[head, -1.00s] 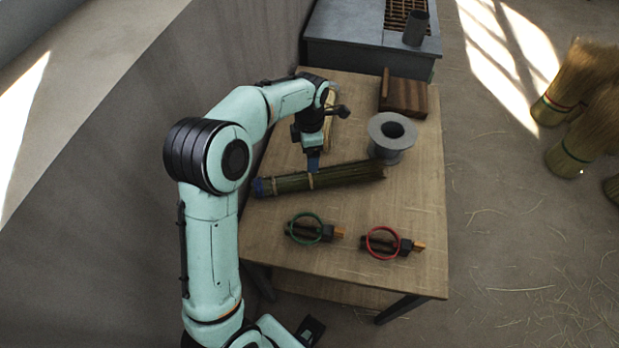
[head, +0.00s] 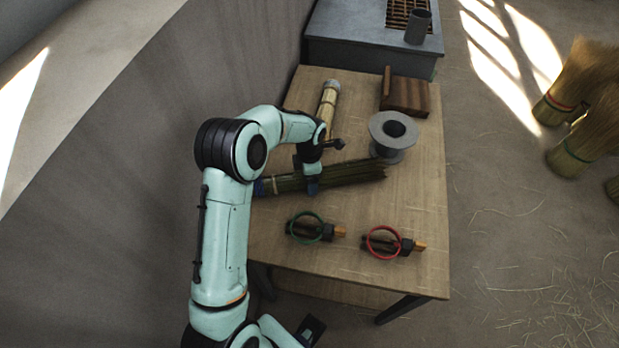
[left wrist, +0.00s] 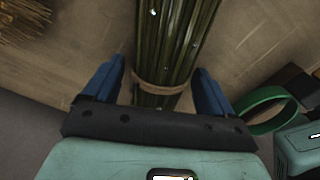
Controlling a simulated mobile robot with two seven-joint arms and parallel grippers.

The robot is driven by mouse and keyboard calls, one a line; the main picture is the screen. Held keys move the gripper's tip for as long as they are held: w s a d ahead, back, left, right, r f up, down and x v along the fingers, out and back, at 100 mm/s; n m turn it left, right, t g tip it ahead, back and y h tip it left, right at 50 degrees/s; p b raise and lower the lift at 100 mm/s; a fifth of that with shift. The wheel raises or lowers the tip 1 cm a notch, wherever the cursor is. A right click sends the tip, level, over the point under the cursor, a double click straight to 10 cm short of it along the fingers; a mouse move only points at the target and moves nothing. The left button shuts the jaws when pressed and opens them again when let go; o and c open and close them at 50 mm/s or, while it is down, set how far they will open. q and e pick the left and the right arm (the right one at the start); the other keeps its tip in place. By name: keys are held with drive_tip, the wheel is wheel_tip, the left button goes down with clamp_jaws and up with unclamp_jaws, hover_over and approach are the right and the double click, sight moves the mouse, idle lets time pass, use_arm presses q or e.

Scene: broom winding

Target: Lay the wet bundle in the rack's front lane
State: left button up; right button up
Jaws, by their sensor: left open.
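The dark green stalk bundle (head: 350,173), taken as the wet bundle, lies across the table with its blue end at the left. In the left wrist view the bundle (left wrist: 178,40) runs between my two blue fingers, with a tan tie band near them. My left gripper (head: 313,188) is down over the bundle's left part, open, with a finger on each side and gaps showing. The gripper also shows in the left wrist view (left wrist: 160,85). My right gripper is not visible. I cannot surely identify the rack or its front lane.
A pale straw bundle (head: 328,98), brown wooden block (head: 404,94) and grey spool (head: 393,135) are behind. Green (head: 304,227) and red (head: 382,242) rings lie at the table front. A grey bench with a grate (head: 408,17) stands beyond; brooms (head: 578,80) stand right.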

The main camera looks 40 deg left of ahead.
use_arm(q)
drive_tip(key=c, duration=1.3)
drive_tip(key=shift+o, duration=0.2)
